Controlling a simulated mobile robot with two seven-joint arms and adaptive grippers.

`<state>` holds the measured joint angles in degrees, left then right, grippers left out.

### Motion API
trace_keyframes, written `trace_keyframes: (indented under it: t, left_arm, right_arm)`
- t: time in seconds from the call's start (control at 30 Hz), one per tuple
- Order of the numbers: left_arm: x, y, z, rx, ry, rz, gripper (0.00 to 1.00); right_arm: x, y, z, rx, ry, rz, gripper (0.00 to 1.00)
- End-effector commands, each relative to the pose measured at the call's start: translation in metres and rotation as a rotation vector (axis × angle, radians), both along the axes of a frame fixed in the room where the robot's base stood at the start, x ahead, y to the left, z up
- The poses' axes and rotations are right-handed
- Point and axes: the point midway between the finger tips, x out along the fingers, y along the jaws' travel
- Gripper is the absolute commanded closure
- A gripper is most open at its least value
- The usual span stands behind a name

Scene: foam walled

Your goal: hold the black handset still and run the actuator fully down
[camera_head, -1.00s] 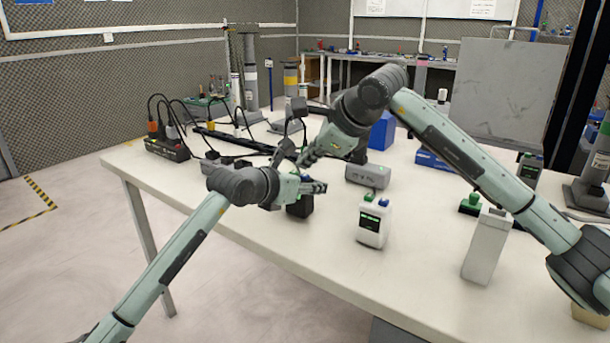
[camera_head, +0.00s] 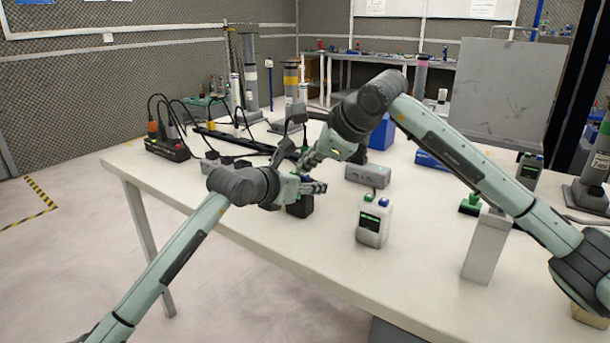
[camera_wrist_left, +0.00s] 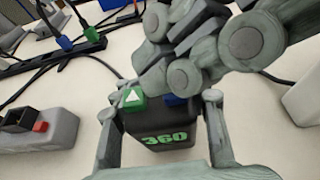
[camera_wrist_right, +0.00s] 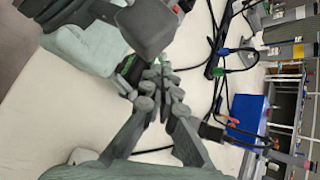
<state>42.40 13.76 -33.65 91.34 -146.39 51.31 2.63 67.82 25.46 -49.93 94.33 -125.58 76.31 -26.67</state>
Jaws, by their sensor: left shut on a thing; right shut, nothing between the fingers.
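The black handset (camera_wrist_left: 160,130) shows a green 360 in the left wrist view, with a green arrow button (camera_wrist_left: 134,100) and a blue button (camera_wrist_left: 175,101) on top. In the head view the handset (camera_head: 300,209) is at the table's near edge. My left gripper (camera_head: 312,188) is shut on it, a finger on either side. My right gripper (camera_wrist_left: 165,88) is shut and empty, its tips right over the blue button and partly covering it; I cannot tell whether they press it. The right wrist view shows its closed tips (camera_wrist_right: 160,75). I cannot tell which thing is the actuator.
A white handset (camera_head: 374,222) with green and blue buttons stands to the right, and a grey box (camera_head: 368,176) lies behind it. A black power strip (camera_head: 167,149) with cables is at the left. Several columns stand behind.

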Motion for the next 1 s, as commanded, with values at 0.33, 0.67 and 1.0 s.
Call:
trace_keyframes:
  t: [0.33,0.67,1.0]
  left_arm:
    - [0.0,0.0,0.0,0.001,0.001,0.0,0.95]
    - [0.0,0.0,0.0,0.0,0.0,0.0,0.95]
    - [0.0,0.0,0.0,0.0,0.0,0.0,0.95]
  right_arm:
    - [0.0,0.0,-0.003,0.0,0.0,0.0,1.0]
    - [0.0,0.0,-0.007,0.0,-0.001,-0.001,1.0]
    - [0.0,0.0,-0.011,-0.001,0.0,-0.001,1.0]
